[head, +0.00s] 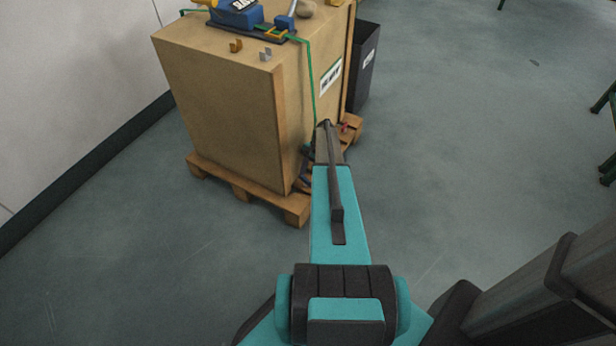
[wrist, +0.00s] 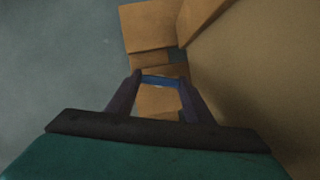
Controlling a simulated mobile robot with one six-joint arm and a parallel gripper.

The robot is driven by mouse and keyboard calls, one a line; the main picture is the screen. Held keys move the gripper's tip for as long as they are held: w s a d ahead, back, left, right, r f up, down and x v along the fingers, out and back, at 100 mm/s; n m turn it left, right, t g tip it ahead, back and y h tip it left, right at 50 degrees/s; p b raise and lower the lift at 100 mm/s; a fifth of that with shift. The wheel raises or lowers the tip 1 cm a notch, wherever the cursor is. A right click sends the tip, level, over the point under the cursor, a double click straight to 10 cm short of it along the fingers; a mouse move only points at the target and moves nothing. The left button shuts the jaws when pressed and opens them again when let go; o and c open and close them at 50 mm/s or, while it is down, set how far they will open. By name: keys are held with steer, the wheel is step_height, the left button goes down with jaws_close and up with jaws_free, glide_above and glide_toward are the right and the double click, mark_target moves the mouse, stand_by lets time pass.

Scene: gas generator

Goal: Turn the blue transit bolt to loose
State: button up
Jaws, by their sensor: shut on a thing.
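In the wrist view, the blue transit bolt (wrist: 160,79) shows as a short blue bar spanning the gap between the two dark fingers of my gripper (wrist: 161,83). The gripper is shut on it, low beside the crate and over the wooden pallet. The angle of the bolt relative to a loose or tight position cannot be made out.
The crate stands on a wooden pallet (head: 240,182) with projecting edges. Blue and yellow equipment (head: 238,14) and small brackets lie on top, and a green strap (head: 311,85) runs down its side. A dark bin (head: 362,70) stands behind.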

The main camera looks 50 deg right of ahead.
stand_by(0.3)
steer(key=o, duration=1.1)
steer(key=shift+c, duration=0.2)
steer(key=p+v, duration=0.2)
steer(key=v, duration=1.1)
steer(key=shift+r, duration=0.35)
steer(key=shift+d, duration=0.1)
